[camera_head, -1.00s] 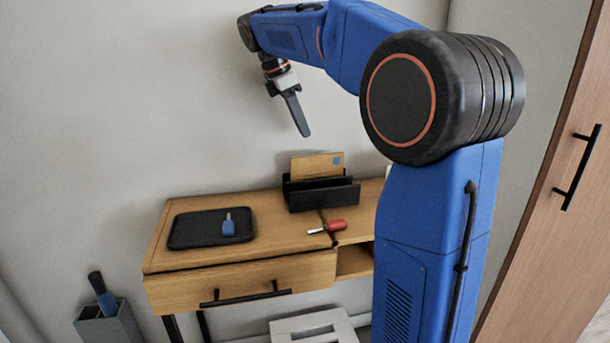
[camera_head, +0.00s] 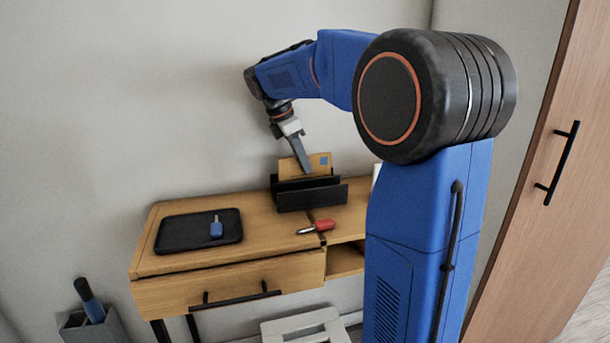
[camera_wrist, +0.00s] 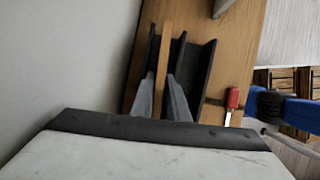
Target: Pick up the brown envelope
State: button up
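In the wrist view the envelope (camera_wrist: 163,62) shows edge-on as a thin tan strip between the black walls of the holder (camera_wrist: 202,68). In the wrist view the two grey fingers of my gripper (camera_wrist: 161,100) stand one on each side of the envelope. They look open around it; firm contact cannot be made out.
A black tray (camera_head: 178,238) with a blue item (camera_head: 216,228) lies on the desk's left. A red-handled tool (camera_head: 322,225) lies in front of the holder. The wall is close behind. A white stool (camera_head: 305,328) stands below, and a wooden cabinet door (camera_head: 530,200) is at right.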

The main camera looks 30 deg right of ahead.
aim_at(309, 175)
jog(key=shift+x, duration=2.6)
jog(key=shift+w, duration=0.1)
grip_shut()
jog(key=shift+r, duration=0.1)
